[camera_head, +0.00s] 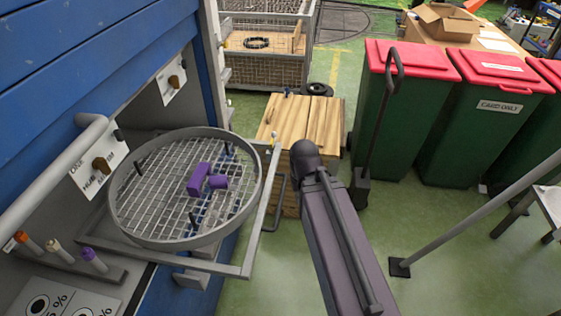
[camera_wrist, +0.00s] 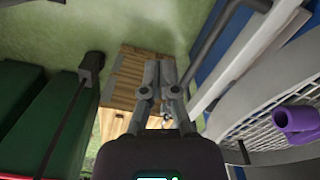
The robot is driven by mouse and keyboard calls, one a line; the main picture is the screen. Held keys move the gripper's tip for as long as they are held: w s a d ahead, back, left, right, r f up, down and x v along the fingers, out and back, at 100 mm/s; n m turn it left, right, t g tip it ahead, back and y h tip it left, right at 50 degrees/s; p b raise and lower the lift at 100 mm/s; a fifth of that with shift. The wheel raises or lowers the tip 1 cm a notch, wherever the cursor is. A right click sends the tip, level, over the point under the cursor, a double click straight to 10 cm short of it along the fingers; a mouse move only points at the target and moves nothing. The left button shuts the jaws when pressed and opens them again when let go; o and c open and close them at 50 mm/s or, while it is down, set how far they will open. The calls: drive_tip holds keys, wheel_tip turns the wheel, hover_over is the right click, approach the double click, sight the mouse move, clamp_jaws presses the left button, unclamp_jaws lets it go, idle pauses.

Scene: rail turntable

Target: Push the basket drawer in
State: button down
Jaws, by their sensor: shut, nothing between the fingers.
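The basket drawer is a round wire-mesh basket (camera_head: 117,214) on a grey frame (camera_head: 262,205), standing out from the blue cabinet in the head view. A dark bar handle (camera_head: 276,212) sits on the frame's outer side. The basket's rim (camera_wrist: 236,112) also shows at the right of the wrist view, beside the pale frame bar (camera_wrist: 258,62). My gripper (camera_wrist: 160,70) is shut and empty, apart from the frame and on its outer side. In the head view my arm hides the gripper.
A wooden box (camera_head: 325,118) stands on the floor beyond the drawer. Green bins with red lids (camera_head: 405,125) stand to the right. Blue cabinet panels (camera_head: 80,60) and a grey tube (camera_head: 50,180) flank the drawer on the left.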

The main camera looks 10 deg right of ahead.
drive_tip(key=shift+w, duration=0.2)
idle(0.3)
drive_tip(key=w+d+m+t+y+b, duration=0.1)
drive_tip(key=w+d+m+y, duration=0.3)
drive_tip(key=w+m, duration=0.4)
drive_tip(key=w+d+m+t+y+b, duration=0.2)
drive_tip(key=w+d+m+y+b, duration=0.2)
drive_tip(key=w+m, duration=0.5)
drive_tip(key=d+m, duration=0.1)
drive_tip(key=m, duration=0.4)
drive_tip(key=shift+w+b, duration=0.3)
drive_tip(key=shift+f, duration=0.15)
